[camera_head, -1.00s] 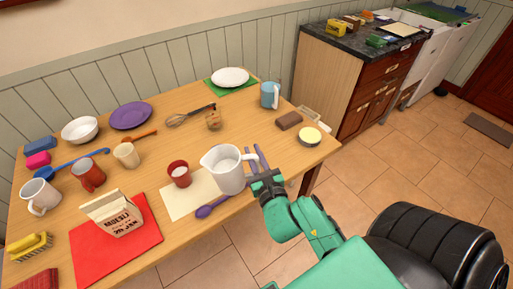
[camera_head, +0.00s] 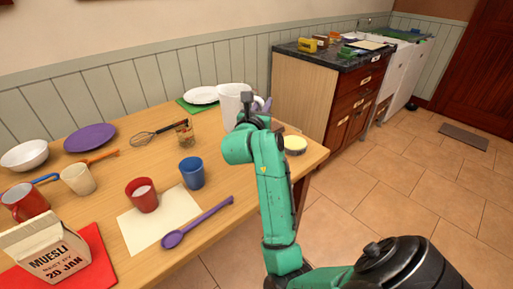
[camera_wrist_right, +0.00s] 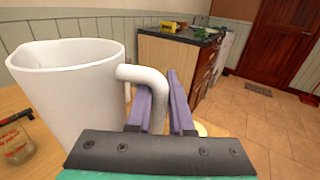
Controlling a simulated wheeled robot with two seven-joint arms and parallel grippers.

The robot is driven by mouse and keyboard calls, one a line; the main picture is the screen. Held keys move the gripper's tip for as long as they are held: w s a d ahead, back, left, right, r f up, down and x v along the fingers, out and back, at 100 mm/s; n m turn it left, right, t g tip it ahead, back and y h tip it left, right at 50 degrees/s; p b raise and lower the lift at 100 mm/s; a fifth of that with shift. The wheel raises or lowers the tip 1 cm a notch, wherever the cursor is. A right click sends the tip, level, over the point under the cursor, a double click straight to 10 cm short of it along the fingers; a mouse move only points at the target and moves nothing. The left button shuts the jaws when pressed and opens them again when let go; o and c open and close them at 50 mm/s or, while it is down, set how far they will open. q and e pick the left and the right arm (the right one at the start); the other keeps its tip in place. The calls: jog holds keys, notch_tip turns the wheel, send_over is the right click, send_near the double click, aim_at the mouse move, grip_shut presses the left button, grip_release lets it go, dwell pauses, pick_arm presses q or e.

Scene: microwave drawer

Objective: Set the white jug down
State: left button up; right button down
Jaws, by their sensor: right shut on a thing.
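The white jug (camera_head: 234,106) is upright at the far right part of the wooden table, in front of the white plate. My right gripper (camera_head: 262,106) is at the jug's right side, largely hidden behind my own wrist. In the right wrist view, its purple fingers (camera_wrist_right: 160,102) are shut on the handle of the jug (camera_wrist_right: 65,90). The jug's base is hidden in the wrist view, and I cannot tell whether it touches the table. My left gripper is not in view.
A glass jar (camera_head: 186,134) and whisk (camera_head: 150,136) lie left of the jug. A round yellow-topped tin (camera_head: 295,145) is near the right edge. A blue cup (camera_head: 191,172), red cup (camera_head: 142,194) and purple spoon (camera_head: 195,224) are nearer, by the cream mat (camera_head: 150,229).

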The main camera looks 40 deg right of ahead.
notch_tip(320, 180, down, 13)
jog(key=shift+r+b, duration=0.1)
jog(key=shift+b, duration=0.95)
jog(key=c, duration=0.8)
grip_release()
jog(key=shift+f, duration=0.2)
